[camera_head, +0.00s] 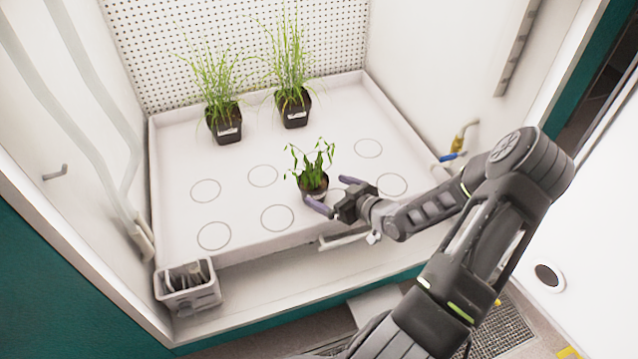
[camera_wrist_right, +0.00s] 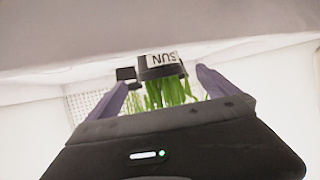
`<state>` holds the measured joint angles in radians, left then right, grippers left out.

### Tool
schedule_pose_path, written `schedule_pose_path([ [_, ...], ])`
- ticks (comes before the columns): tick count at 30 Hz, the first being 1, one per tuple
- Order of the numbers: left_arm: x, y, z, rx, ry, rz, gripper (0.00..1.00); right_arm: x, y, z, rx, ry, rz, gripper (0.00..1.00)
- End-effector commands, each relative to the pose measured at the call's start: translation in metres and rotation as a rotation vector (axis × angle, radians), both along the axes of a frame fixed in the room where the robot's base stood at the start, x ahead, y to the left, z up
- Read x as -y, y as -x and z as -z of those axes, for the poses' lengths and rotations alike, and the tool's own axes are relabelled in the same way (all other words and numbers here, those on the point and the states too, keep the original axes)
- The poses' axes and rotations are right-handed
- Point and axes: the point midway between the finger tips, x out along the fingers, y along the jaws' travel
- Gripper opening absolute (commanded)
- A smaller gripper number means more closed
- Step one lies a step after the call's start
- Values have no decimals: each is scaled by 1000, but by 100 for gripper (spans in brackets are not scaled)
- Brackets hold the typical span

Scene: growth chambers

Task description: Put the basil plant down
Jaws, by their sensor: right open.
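The right wrist view, which is upside down, shows the pot (camera_wrist_right: 158,70) with a white "SUN" label between the open fingers (camera_wrist_right: 160,86), with gaps on both sides. Whether the pot sits exactly on a circle is hidden. My left gripper is not in view.
Two grassy plants in black square pots, one at left (camera_head: 224,122) and one at right (camera_head: 294,108), stand at the back of the tray. A grey bin (camera_head: 188,300) sits at the front left. A blue-handled tap (camera_head: 452,156) is on the right wall. Several circles are empty.

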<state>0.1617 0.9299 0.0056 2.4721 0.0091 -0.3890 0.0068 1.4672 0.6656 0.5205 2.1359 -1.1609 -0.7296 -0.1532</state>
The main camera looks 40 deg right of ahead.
Motion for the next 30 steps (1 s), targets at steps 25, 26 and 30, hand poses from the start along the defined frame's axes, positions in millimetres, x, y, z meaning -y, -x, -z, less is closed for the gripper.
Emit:
schedule_pose_path([
  [25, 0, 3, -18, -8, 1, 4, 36, 2, 42, -17, 0, 0, -1, 99],
  [26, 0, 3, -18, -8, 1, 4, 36, 2, 42, -17, 0, 0, -1, 99],
  [30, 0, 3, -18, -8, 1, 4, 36, 2, 42, -17, 0, 0, -1, 99],
])
